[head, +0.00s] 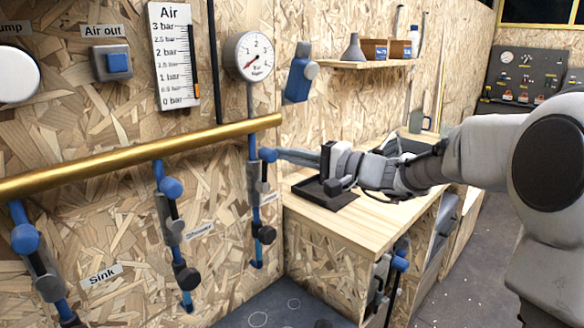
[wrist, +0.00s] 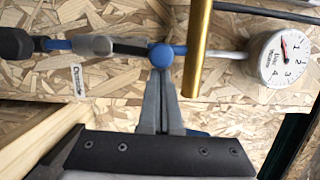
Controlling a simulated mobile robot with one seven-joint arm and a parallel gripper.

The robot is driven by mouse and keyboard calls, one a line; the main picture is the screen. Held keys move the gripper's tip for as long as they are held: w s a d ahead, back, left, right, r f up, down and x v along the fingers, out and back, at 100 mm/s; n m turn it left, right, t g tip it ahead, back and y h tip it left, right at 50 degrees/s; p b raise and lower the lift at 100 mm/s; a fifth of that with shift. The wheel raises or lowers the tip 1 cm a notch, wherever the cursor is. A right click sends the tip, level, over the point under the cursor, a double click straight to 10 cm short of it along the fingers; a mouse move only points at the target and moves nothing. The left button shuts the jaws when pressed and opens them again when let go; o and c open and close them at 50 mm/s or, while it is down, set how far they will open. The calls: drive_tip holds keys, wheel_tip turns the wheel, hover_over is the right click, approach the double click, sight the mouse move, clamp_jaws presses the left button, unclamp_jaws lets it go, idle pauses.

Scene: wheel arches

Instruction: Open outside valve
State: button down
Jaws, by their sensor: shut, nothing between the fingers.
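The rightmost valve (head: 255,180) hangs on a blue pipe below the brass pipe (head: 150,149). It has a blue round knob (head: 268,155) on top, a grey body and a dark knob lower down. In the wrist view the blue knob (wrist: 161,56) sits right at the tips of my gripper (wrist: 162,80). My gripper (head: 276,154) reaches in from the right in the head view. Its fingers are shut together with nothing between them, at or touching the knob; exact contact is unclear.
Two similar valves (head: 170,210) hang to the left, near a Sink label (head: 102,275). A round gauge (head: 255,56) stands above the brass pipe. A wooden bench (head: 325,235) with a black tray (head: 335,195) lies under my arm. A shelf (head: 365,64) is above.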

drive_tip(key=shift+s+a+r+n, duration=0.1)
drive_tip(key=shift+s+a+n, duration=0.05)
drive_tip(key=shift+n, duration=0.15)
idle(0.4)
